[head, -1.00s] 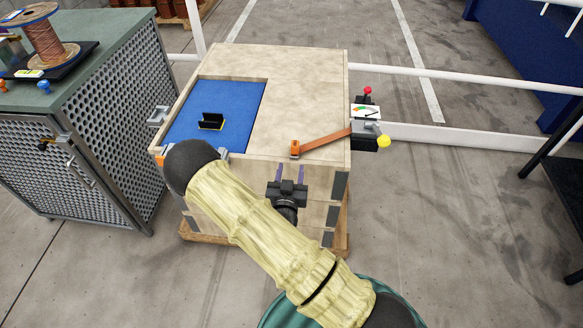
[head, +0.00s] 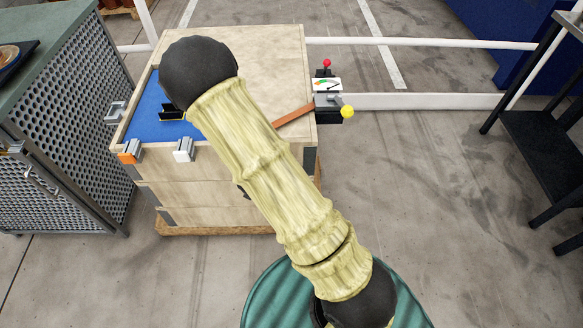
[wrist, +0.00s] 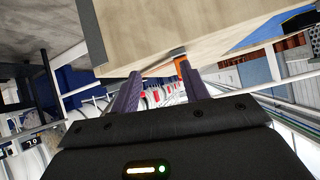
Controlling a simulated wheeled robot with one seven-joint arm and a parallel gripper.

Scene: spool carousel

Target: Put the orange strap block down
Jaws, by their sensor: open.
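The orange strap (head: 293,116) lies across the wooden crate's top (head: 262,60) near its front right corner. In the head view my arm hides the strap's left end, where its block lies. In the wrist view an orange piece (wrist: 181,66), probably the strap block, shows at the crate's edge beyond my fingers, partly covered by the right finger. My gripper (wrist: 163,88) is open, its purple fingers apart with nothing seen between them. Whether a finger touches the orange piece I cannot tell. In the head view my gripper is almost wholly hidden behind my arm.
A blue recess (head: 150,118) with a black holder (head: 172,113) is in the crate's left part. An orange clip (head: 130,152) and a white clip (head: 183,150) sit on the front edge. A gauge box (head: 328,86) with red and yellow knobs stands right. A mesh cabinet (head: 60,130) stands left.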

